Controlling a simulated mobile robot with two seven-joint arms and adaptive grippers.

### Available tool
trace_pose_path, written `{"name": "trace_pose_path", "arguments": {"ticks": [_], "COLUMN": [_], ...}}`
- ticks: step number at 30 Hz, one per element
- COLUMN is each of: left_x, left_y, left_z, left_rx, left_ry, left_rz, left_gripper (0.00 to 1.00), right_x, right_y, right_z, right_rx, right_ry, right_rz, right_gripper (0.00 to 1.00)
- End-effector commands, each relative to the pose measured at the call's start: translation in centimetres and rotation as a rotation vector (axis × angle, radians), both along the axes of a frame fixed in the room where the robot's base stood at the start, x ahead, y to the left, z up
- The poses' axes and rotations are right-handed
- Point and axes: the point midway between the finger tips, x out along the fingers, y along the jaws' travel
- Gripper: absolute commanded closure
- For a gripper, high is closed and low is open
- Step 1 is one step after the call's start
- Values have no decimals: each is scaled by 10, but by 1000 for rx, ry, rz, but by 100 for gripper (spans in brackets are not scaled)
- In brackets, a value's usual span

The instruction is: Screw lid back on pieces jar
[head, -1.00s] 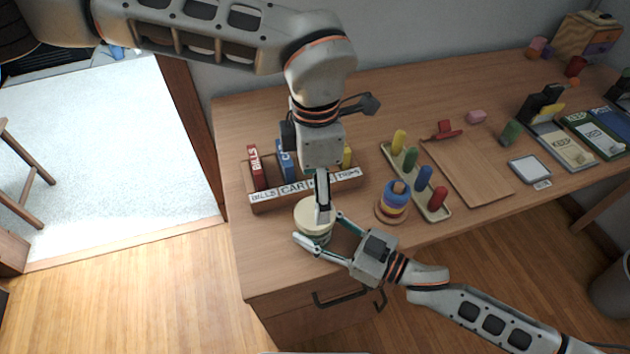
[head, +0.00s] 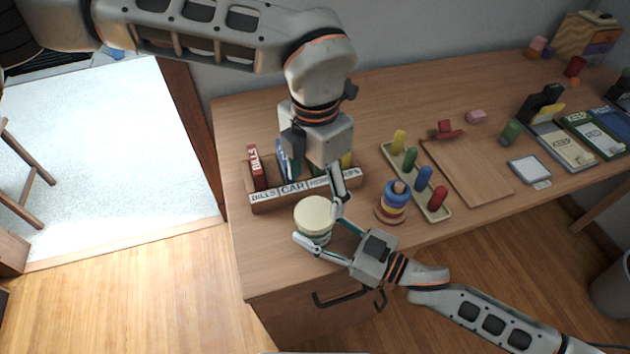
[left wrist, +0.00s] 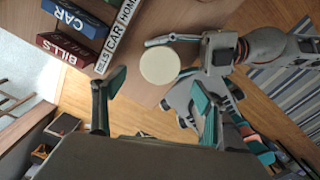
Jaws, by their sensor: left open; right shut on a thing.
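The pieces jar (head: 315,238) stands upright near the front left edge of the desk, with its round cream lid (head: 313,212) on top. How tightly the lid sits cannot be told. My right gripper (head: 319,228) is shut around the jar's side below the lid, coming from the front right. My left gripper (head: 336,193) points down just above and behind the lid's right side, apart from it and empty. In the left wrist view its fingers are wide open, and the lid (left wrist: 160,66) lies beyond and between the fingertips.
A wooden organizer (head: 275,200) with labelled slots and small boxes stands right behind the jar. A ring stacker (head: 393,204) and a peg tray (head: 437,213) stand to the right. A wooden board (head: 468,170) lies farther right. The desk left of the jar is clear.

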Motion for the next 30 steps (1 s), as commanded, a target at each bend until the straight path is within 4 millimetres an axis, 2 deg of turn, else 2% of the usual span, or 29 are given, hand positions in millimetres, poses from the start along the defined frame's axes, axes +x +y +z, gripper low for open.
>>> {"name": "trace_pose_path", "arguments": {"ticks": [6,12,18,26,28,30], "left_x": [-1,-1,0,0,0,0], "left_y": [0,1,0,0,0,0], "left_z": [-34,-59,-70,-71,-70,-70], "left_rx": [1,2,1,1,1,1], "left_ry": [5,3,1,1,1,1], "left_rz": [0,1,1,0,0,0], "left_gripper": [28,28,28,28,41,59], "right_x": [0,0,0,0,0,0], "right_y": [0,0,0,0,0,0], "right_z": [0,0,0,0,0,0], "right_rx": [1,1,0,0,0,0], "right_ry": [-1,-1,0,0,0,0], "right_rz": [0,0,0,0,0,0], "right_gripper": [100,100,100,100,100,100]}}
